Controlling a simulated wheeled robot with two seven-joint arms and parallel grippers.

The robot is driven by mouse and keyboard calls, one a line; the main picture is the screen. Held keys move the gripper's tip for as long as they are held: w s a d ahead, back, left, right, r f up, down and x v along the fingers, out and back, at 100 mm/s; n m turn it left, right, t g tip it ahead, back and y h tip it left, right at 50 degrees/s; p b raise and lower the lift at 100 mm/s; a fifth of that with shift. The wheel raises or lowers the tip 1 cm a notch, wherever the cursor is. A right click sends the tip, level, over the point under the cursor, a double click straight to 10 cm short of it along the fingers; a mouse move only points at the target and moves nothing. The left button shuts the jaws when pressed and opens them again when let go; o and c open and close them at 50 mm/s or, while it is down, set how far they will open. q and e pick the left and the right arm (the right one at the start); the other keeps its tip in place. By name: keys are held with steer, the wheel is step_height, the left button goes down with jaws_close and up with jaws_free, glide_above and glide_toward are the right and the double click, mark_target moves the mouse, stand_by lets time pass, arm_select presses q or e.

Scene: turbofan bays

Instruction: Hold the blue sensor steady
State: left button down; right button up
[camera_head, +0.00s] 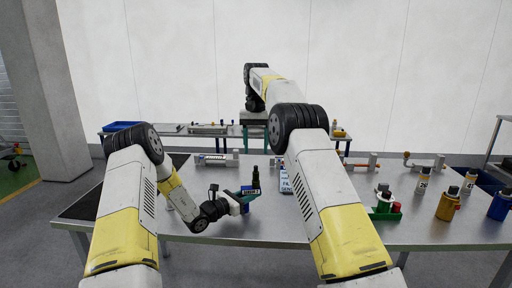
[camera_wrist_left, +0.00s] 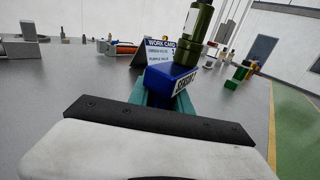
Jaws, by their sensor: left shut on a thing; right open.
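The blue sensor (camera_head: 250,191) is a small block with a white label and a dark green cylindrical connector (camera_head: 256,175) standing on top. My left gripper (camera_head: 242,200) is shut on it above the front of the near table. In the left wrist view the sensor (camera_wrist_left: 172,80) sits between the teal fingers (camera_wrist_left: 160,95), with the olive-green connector (camera_wrist_left: 198,22) rising from it. The lower part of the sensor is hidden by the fingers and gripper body. My right gripper (camera_head: 255,102) is far forward near the back table; it is open, but its fingertips are hard to make out.
A work card (camera_wrist_left: 160,50) stands behind the sensor. On the near table (camera_head: 240,230), a red-and-green fixture (camera_head: 385,206), a yellow bottle (camera_head: 447,204) and a blue bottle (camera_head: 499,205) stand at right. A grey cylinder (camera_head: 212,160) lies at the back left. A blue bin (camera_head: 121,126) is on the back table.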

arm_select(q)
steer(key=c, duration=1.1)
jaws_free()
